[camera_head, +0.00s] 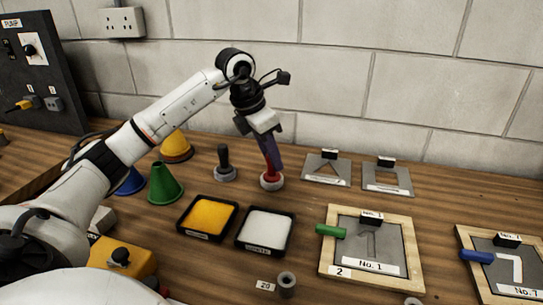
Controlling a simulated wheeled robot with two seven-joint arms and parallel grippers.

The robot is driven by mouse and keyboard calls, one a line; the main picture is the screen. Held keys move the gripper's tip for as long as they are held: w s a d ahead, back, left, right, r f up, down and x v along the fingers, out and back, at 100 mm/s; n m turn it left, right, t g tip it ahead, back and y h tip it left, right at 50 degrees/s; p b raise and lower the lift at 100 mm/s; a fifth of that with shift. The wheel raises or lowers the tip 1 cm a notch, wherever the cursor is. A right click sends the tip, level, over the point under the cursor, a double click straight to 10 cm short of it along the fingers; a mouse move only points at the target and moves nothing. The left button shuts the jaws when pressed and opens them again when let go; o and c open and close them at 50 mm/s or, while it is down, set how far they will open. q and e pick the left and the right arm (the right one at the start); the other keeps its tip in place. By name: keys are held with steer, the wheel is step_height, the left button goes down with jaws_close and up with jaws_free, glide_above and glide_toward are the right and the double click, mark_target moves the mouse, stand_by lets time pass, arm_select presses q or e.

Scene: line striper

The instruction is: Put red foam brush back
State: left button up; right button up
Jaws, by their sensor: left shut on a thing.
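The red foam brush (271,175) is upright, with its red handle and a pale round foot at its lower end, behind the white tray. My left gripper (270,156) points down and is shut on the top of its handle. The fingers hide the upper part of the handle. The foot looks at or very near the table top; I cannot tell whether it touches. A similar black-handled piece (223,160) on a grey round foot stands to its left. My right gripper is not in view.
A yellow-filled tray (181,231) and a white-filled tray (239,247) lie in front. Green (165,185), blue (131,181) and yellow (176,147) cones stand left. Stencil plates (326,168) and wood-framed boards (420,255) lie right. A grey cup (287,286) stands in front.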

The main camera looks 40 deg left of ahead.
arm_select(q)
steer(key=o, duration=0.9)
steer(key=shift+f, duration=0.15)
steer(key=shift+o, duration=0.2)
steer(key=shift+r, duration=0.5)
steer(key=p+v, duration=0.1)
steer(key=v, duration=1)
steer(key=shift+s, duration=0.2)
steer(key=shift+a+r, duration=0.1)
steer(key=shift+r, duration=0.05)
